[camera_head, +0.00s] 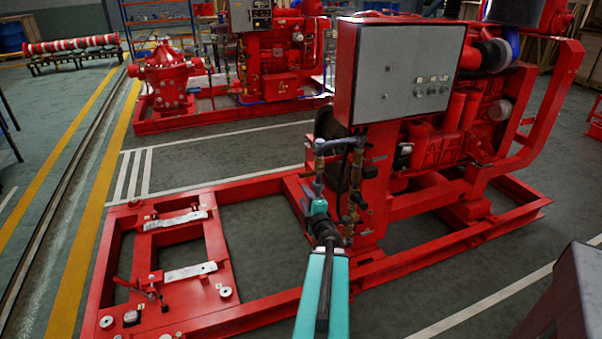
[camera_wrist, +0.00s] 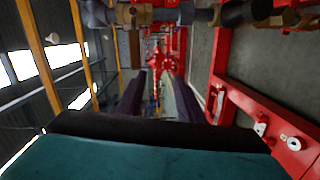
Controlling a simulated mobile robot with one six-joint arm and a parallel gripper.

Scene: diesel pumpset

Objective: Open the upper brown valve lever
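Pipework with brown brass valves (camera_head: 320,147) hangs below the grey control panel on the red pumpset. It has two upright branches, with other brass fittings (camera_head: 354,201) lower on the right one. The upper valve's lever is too small to make out for sure. My gripper (camera_head: 319,208) is in front of the left branch, below the upper valve, and hides part of the pipework. In the wrist view my gripper (camera_wrist: 160,98) has its two dark fingers apart with nothing between them. A brass fitting (camera_wrist: 134,15) on the pipe crosses the top of that view, beyond the fingers.
The grey control panel (camera_head: 397,72) overhangs the pipework. The red base frame (camera_head: 250,188) runs around it at floor level, with open floor inside. A second red pumpset (camera_head: 270,62) stands behind. Yellow floor lines (camera_head: 92,205) run at left.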

